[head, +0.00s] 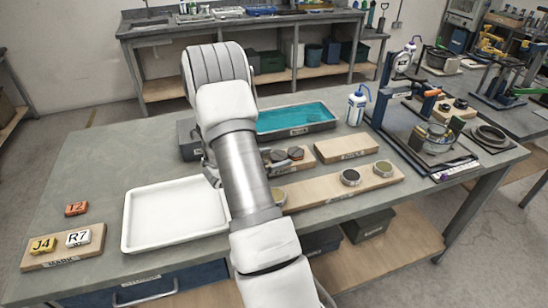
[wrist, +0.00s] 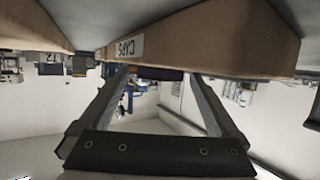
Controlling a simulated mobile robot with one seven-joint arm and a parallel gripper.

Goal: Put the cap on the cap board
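In the head view my arm covers the middle of the bench, and my gripper is mostly hidden behind it. The wrist view is upside down. There the two fingers of my gripper (wrist: 157,78) stand apart, with a dark strip at their tips; I cannot tell whether this is a held cap or something behind. A wooden board with a CAPS label (wrist: 200,40) lies close past the fingertips. In the head view, dark round caps (head: 295,153) sit on a board just right of my arm. A bare labelled board (head: 345,145) lies right of them; its label is too small to read.
A front board (head: 325,190) holds round jars (head: 350,177). A white tray (head: 170,215) lies left of my arm. A teal-filled basin (head: 295,118) and a wash bottle (head: 357,105) stand behind. Tags and a board (head: 65,255) lie front left.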

